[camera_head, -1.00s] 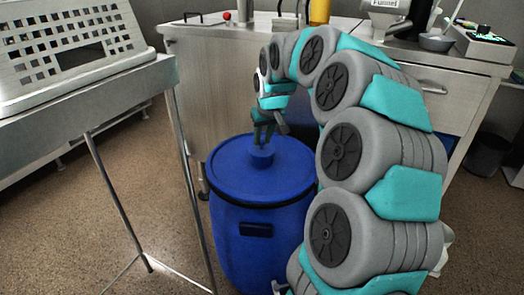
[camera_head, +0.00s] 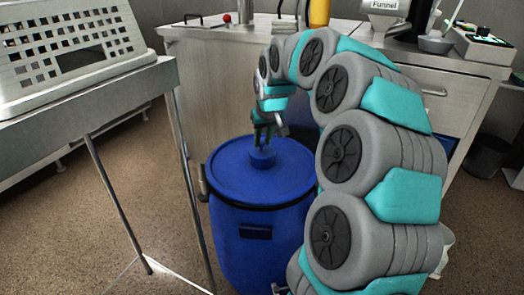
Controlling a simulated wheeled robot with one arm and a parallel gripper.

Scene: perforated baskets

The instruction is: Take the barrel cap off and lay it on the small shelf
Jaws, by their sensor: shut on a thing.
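The blue barrel (camera_head: 250,245) stands on the floor between the metal stand and my arm, with its flat blue lid (camera_head: 232,178) on top. The small blue cap (camera_head: 262,158) is at the middle of the lid. My gripper (camera_head: 262,146) points down from above and is shut on the cap. The cap appears at or just above the lid; I cannot tell whether there is a gap under it. My arm curves in from the right and covers the barrel's right edge.
A metal stand (camera_head: 85,118) at the left holds a white perforated basket (camera_head: 70,50). A counter (camera_head: 225,75) runs behind the barrel, with a red ball (camera_head: 227,17), a yellow cylinder (camera_head: 319,12) and a funnel (camera_head: 384,14) on it. A dark bin (camera_head: 487,157) stands at the far right.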

